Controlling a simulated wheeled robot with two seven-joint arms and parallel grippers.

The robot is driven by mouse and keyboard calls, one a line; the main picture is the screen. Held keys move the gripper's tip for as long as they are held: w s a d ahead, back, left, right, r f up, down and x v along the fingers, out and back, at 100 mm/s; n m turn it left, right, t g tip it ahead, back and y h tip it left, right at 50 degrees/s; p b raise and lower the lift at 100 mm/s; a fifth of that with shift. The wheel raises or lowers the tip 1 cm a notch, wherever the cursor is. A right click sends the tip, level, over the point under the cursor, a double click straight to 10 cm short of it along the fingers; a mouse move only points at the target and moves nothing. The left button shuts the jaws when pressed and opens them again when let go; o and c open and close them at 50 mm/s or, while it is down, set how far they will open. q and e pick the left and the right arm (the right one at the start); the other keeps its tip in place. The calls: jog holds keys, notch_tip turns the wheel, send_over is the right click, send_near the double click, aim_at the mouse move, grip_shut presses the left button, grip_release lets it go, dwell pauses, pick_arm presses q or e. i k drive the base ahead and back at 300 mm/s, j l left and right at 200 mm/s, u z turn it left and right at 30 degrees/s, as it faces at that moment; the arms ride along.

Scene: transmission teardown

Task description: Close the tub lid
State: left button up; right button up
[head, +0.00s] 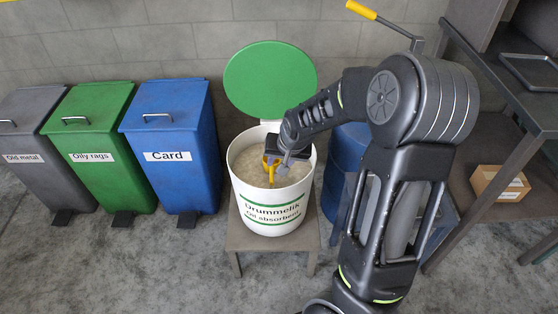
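The white tub (268,215), labelled "Drummelik Oil absorbent", stands on a small stand in the middle of the head view. Its green lid (268,80) stands raised at the tub's back, so the tub is open and pale granules show inside. My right gripper (281,162) is over the tub's mouth, well in front of the lid and apart from it. A yellow thing (272,172), perhaps a scoop, is at its fingers, above or in the granules. The fingers are small and partly hidden, so I cannot tell whether they grip it. My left gripper is not in view.
Grey, green and blue bins (172,140) stand left of the tub. A blue drum (346,150) stands close on its right, partly behind my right arm. A yellow-handled lever (362,10) rises behind my arm. A bench with a cardboard box (500,184) on its lower shelf is at the right.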

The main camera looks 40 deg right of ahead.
aim_at(263, 79)
jog(key=z, duration=1.3)
